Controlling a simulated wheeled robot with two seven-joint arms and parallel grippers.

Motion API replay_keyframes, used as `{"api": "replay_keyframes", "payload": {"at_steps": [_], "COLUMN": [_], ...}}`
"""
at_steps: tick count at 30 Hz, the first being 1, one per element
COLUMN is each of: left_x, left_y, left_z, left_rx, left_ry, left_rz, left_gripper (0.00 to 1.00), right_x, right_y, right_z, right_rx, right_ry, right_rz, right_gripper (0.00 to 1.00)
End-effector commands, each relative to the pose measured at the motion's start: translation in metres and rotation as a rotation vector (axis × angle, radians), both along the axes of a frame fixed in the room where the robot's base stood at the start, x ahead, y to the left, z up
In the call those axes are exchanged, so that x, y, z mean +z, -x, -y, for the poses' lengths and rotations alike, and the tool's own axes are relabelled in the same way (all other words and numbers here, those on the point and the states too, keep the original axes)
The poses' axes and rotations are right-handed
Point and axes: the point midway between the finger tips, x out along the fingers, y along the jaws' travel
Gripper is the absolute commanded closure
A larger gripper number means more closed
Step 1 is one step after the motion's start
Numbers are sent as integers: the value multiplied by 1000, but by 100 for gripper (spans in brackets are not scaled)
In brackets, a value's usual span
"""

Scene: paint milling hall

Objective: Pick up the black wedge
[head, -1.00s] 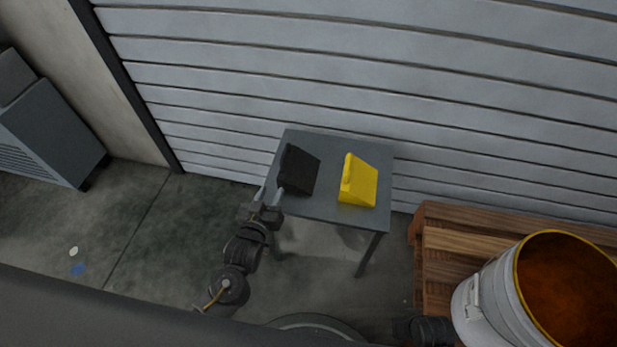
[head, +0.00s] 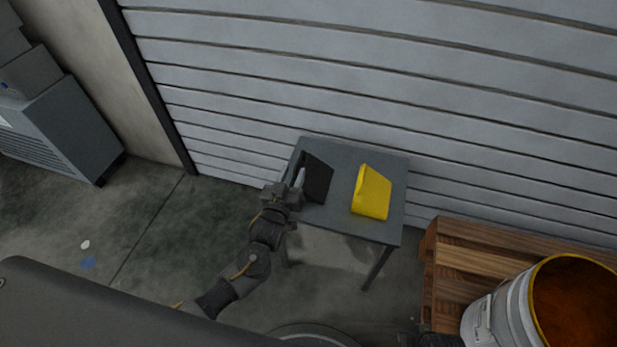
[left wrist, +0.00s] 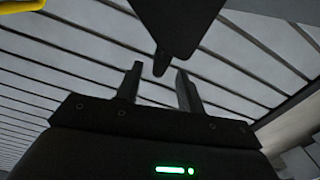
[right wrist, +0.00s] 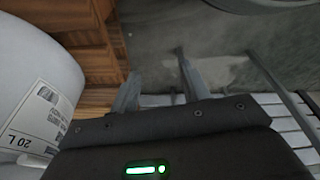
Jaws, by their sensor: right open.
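The black wedge (head: 318,180) stands on the left part of a small grey table (head: 345,226) in the head view. My left gripper (head: 298,178) is at the wedge's left side, with its fingers close against it. In the left wrist view the left gripper (left wrist: 160,82) has its fingers apart, with nothing visibly clamped. The dark wedge (left wrist: 182,22) hangs in from the top there, its lower tip near the gap between the fingertips. I cannot tell whether they touch. My right gripper (right wrist: 157,72) is open and empty in the right wrist view, away from the table.
A yellow wedge (head: 371,193) stands right of the black one, with a gap between. A wooden pallet (head: 470,262) and a white bucket (head: 490,318) with a yellow rim are at the right. A slatted wall (head: 400,90) rises behind the table. A grey cabinet (head: 75,125) stands far left.

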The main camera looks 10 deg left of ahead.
Motion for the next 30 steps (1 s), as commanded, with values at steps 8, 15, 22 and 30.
{"api": "replay_keyframes", "payload": {"at_steps": [8, 15, 22, 30], "left_x": [2, 2, 3, 3], "left_y": [-37, -51, -50, -50], "left_z": [4, 5, 5, 5], "left_rx": [1, 0, 0, 0], "left_ry": [-1, 1, 0, 0], "left_rz": [2, 0, 0, 0], "left_gripper": [62, 62, 71, 100], "right_x": [1, 11, 9, 8], "right_y": [-1, -4, -1, 0], "right_z": [0, -1, 0, 0], "right_rx": [0, -1, -2, -2], "right_ry": [0, -3, -1, 0], "right_rz": [-2, 13, 3, 3], "right_gripper": [53, 53, 53, 53]}}
